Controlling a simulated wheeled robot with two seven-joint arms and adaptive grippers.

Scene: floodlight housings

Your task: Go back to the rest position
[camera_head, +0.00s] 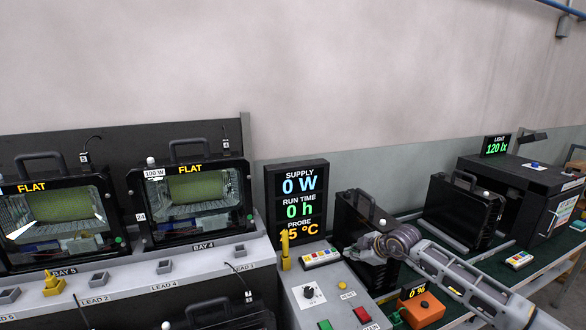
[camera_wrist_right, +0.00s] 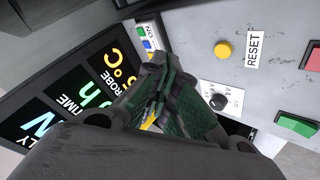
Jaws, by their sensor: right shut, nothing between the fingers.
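My right arm comes in from the right in the head view. Its gripper (camera_head: 356,252) hangs over the back right part of the grey control panel (camera_head: 312,284), in front of a dark floodlight housing. In the right wrist view the dark green fingers (camera_wrist_right: 160,85) are closed together with nothing held. Behind them are the panel's selector knob (camera_wrist_right: 218,101), yellow button (camera_wrist_right: 222,50) and RESET label. I cannot tell whether the fingertips touch the panel. My left gripper is in neither view.
The supply display (camera_head: 298,205) stands behind the panel, reading 0 W and 0 h. A yellow probe (camera_head: 285,252) stands at the panel's left. An orange box (camera_head: 422,309) sits below my right forearm. Floodlights (camera_head: 190,203) fill the left rack; a black light box (camera_head: 520,190) stands right.

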